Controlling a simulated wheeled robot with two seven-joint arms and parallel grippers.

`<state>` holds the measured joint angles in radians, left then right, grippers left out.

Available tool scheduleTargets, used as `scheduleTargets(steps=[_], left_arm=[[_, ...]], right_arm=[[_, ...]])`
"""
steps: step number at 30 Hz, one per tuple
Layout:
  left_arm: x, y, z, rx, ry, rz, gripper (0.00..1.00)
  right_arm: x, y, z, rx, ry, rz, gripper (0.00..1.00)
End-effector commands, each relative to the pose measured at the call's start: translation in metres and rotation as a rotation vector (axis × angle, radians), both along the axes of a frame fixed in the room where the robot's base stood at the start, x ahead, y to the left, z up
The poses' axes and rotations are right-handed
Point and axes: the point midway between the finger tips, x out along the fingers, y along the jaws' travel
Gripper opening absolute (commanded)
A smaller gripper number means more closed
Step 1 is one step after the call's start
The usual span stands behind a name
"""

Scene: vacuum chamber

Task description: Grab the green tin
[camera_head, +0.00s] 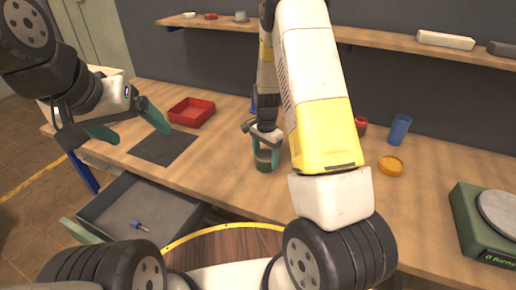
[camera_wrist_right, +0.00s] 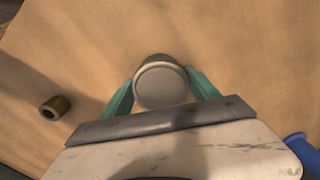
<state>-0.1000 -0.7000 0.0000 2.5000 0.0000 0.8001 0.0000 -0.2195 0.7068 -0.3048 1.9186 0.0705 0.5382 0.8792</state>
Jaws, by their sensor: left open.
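The green tin (camera_head: 264,160) stands upright on the wooden bench, in the middle of the head view. In the right wrist view its round grey top (camera_wrist_right: 160,84) faces the camera. My right gripper (camera_head: 264,143) points down over the tin, with one teal finger on each side of it. In the wrist view the fingers lie close along the tin's sides; whether they press on it I cannot tell. My left gripper (camera_head: 128,120) is open and empty, above the bench's left end, near the dark mat.
A red tray (camera_head: 191,112), dark mat (camera_head: 178,143), blue cup (camera_head: 398,129), orange dish (camera_head: 391,166) and green scale (camera_head: 470,225) are on the bench. An open drawer (camera_head: 120,208) holds a screwdriver (camera_head: 138,226). A small brown cylinder (camera_wrist_right: 55,107) lies left of the tin in the wrist view.

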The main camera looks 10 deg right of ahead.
Motion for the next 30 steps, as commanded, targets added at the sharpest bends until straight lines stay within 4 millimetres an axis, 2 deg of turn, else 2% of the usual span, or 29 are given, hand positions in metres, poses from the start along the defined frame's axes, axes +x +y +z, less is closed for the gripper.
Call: scheduleTargets(steps=[1, 5, 16, 28, 30], left_arm=[[0.0, 0.0, 0.0, 0.0, 0.0, 0.0, 0.87], [0.0, 0.0, 0.0, 0.0, 0.0, 0.0, 0.87], [0.0, 0.0, 0.0, 0.0, 0.0, 0.0, 0.87], [0.0, 0.0, 0.0, 0.0, 0.0, 0.0, 0.87], [0.0, 0.0, 0.0, 0.0, 0.0, 0.0, 0.87]], right_arm=[[0.0, 0.0, 0.0, 0.0, 0.0, 0.0, 0.53], [0.0, 0.0, 0.0, 0.0, 0.0, 0.0, 0.27], [0.0, 0.0, 0.004, 0.0, -0.001, 0.001, 0.27], [0.001, 0.0, 0.036, 0.0, -0.002, 0.0, 0.27], [-0.005, 0.003, 0.037, 0.0, 0.0, 0.002, 0.27]])
